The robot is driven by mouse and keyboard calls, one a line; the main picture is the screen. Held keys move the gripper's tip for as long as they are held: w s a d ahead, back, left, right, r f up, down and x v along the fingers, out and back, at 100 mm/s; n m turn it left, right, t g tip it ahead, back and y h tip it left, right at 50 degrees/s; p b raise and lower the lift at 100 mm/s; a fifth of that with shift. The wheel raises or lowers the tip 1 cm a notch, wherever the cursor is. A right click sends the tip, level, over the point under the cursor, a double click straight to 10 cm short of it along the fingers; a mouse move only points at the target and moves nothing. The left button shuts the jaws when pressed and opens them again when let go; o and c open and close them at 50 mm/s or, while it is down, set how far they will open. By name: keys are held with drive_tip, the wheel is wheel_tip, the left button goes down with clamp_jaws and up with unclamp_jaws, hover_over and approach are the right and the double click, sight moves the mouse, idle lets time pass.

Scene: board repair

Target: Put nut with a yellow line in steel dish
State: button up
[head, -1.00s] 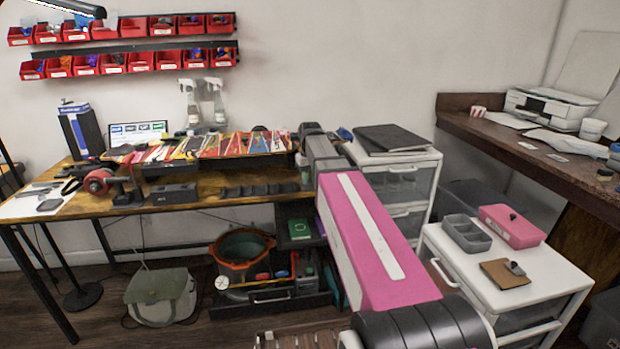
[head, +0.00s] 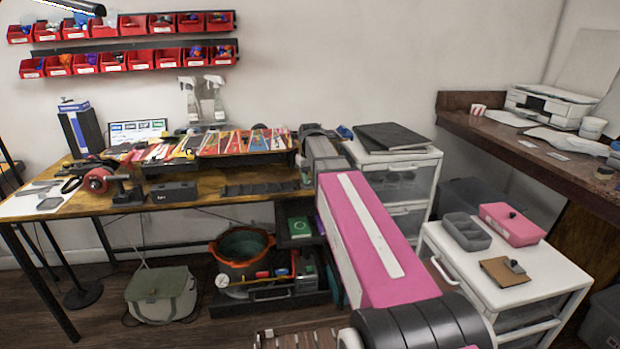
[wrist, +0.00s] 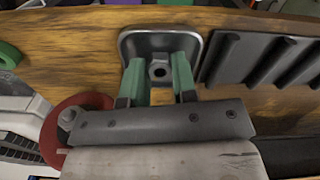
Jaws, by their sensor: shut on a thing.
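In the wrist view, a steel dish (wrist: 160,40) with a dark rim sits on the wooden workbench. A small grey metal nut (wrist: 159,71) with a dark hole shows between the green fingers of my gripper (wrist: 158,74), over the dish. My gripper is shut on the nut. I cannot make out a yellow line on it, and I cannot tell whether it touches the dish floor. In the head view, my pink arm hides the gripper, nut and dish.
A dark ridged rack (wrist: 262,60) lies just right of the dish. A red round tool (wrist: 70,125) is at the lower left, and a green ring (wrist: 9,55) at the left edge. The workbench (head: 225,180) holds tools along its back.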

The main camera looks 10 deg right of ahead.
drive_tip(key=o, duration=1)
drive_tip(key=shift+c, duration=1.3)
drive_tip(key=shift+r, duration=3.7)
drive_tip(key=shift+s, duration=0.1)
